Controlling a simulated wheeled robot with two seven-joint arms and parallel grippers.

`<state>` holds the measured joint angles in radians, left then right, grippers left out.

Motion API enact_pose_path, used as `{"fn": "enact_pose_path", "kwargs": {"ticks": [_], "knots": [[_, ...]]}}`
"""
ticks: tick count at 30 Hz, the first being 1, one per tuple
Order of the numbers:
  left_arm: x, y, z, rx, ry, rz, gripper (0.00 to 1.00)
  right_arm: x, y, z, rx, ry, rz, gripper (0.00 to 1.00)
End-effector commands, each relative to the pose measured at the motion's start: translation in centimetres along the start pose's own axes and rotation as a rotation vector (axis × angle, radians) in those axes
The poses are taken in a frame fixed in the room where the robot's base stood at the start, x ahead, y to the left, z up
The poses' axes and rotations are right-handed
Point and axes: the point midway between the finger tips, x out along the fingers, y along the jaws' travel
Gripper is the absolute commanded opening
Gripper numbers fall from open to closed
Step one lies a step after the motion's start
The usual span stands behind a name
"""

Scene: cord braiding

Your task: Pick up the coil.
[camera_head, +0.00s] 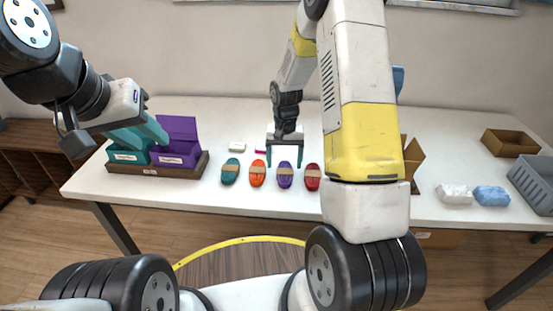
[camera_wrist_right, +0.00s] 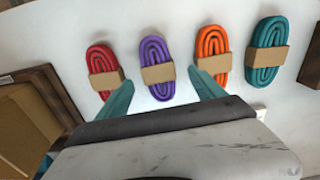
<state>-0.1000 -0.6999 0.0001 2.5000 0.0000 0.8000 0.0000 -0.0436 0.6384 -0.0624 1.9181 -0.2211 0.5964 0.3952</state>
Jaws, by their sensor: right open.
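Four coils, each with a tan band, lie in a row on the white table: teal (camera_head: 231,172), orange (camera_head: 257,173), purple (camera_head: 284,175) and red (camera_head: 312,177). My right gripper (camera_head: 285,162) is open and empty just behind the purple coil. In the right wrist view its teal fingertips (camera_wrist_right: 161,88) stand apart near the purple coil (camera_wrist_right: 157,50), one toward the red coil (camera_wrist_right: 101,60) and one toward the orange coil (camera_wrist_right: 212,45). The teal coil (camera_wrist_right: 267,45) is farther right there. My left gripper (camera_head: 150,128) hangs over the boxes at the left; its opening is unclear.
A teal box (camera_head: 128,157) and a purple box (camera_head: 176,159) with raised lid stand in a brown wooden tray (camera_head: 150,171). A white block (camera_head: 237,147) lies behind the coils. White (camera_head: 455,195) and blue packs (camera_head: 491,196), a grey crate (camera_head: 535,180) and a brown tray (camera_head: 510,143) are right.

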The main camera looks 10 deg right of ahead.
Motion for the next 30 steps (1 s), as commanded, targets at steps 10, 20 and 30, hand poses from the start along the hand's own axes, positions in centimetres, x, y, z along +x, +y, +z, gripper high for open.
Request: {"fn": "enact_pose_path", "kwargs": {"ticks": [10, 20, 30], "knots": [[0.0, 0.0, 0.0, 0.0, 0.0, 0.0, 0.36, 3.8, 0.3, 0.4, 0.001, -0.001, 0.0, 0.78], [0.0, 0.0, 0.0, 0.0, 0.0, 0.0, 0.36, 3.8, 0.2, 0.4, 0.001, 0.0, -0.001, 0.51], [0.0, 0.0, 0.0, 0.0, 0.0, 0.0, 0.36, 3.8, 0.2, 0.4, 0.001, 0.0, -0.001, 0.06]]}}
